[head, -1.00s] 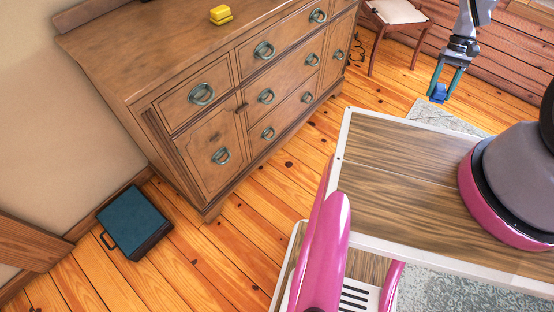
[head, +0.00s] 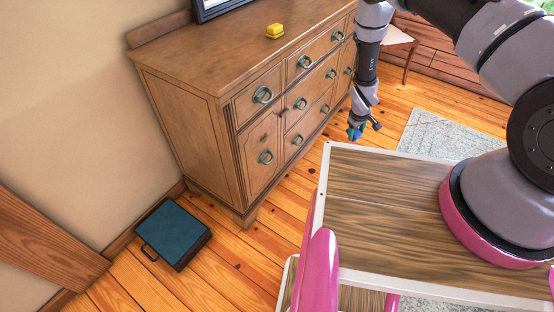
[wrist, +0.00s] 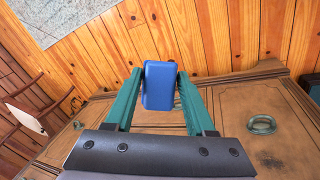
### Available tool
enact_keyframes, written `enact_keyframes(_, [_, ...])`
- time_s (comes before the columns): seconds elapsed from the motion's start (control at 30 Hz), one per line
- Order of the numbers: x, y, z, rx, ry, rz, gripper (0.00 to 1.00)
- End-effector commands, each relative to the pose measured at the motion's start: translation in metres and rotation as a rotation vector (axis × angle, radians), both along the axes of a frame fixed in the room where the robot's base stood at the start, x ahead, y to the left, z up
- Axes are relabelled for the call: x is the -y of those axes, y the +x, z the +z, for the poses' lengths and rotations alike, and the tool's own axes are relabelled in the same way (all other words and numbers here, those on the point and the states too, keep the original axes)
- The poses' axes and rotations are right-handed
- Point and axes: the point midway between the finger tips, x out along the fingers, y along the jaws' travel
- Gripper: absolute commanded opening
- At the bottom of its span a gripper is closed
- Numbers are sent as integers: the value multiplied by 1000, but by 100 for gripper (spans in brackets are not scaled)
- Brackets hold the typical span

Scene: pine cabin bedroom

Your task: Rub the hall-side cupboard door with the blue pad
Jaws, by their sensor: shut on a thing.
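My gripper (head: 357,127) is shut on the blue pad (wrist: 159,86), which sits between its teal fingers in the wrist view. In the head view the gripper points down beside the right part of the wooden dresser (head: 190,105), above the floor. The pad looks apart from the dresser front, though the exact gap is hard to judge. A cupboard door (head: 259,145) with a ring handle is at the dresser's lower left. Whether this is the hall-side one I cannot tell. In the wrist view a ring handle (wrist: 261,125) shows on the dresser, right of the gripper.
A yellow object (head: 275,31) and a dark frame (head: 212,8) stand on the dresser top. A dark teal case (head: 172,232) lies on the floor at left. A chair (head: 398,40) is beyond the dresser. A grey rug (head: 440,135) lies at right. Floor before the cupboard door is clear.

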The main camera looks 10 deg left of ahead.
Motion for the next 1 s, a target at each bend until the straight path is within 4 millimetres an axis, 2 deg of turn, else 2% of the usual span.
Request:
enact_keyframes(0.03, [-18,-1,-16,54,19,68,0])
enact_keyframes(0.1, [-45,0,-33,143,61,158,0])
enact_keyframes(0.17, [-68,-1,-45,217,103,231,0])
enact_keyframes(0.3, [-127,-10,-72,395,234,403,0])
enact_keyframes(0.4, [-180,-30,-88,525,365,540,0])
enact_keyframes(0.5, [-228,-57,-94,625,489,652,0])
enact_keyframes(0.6, [-262,-86,-94,690,585,727,0])
enact_keyframes(0.7, [-283,-108,-92,728,649,767,0])
enact_keyframes(0.8, [-293,-121,-89,748,684,788,0])
enact_keyframes(1.0, [-304,-125,-88,757,700,796,0])
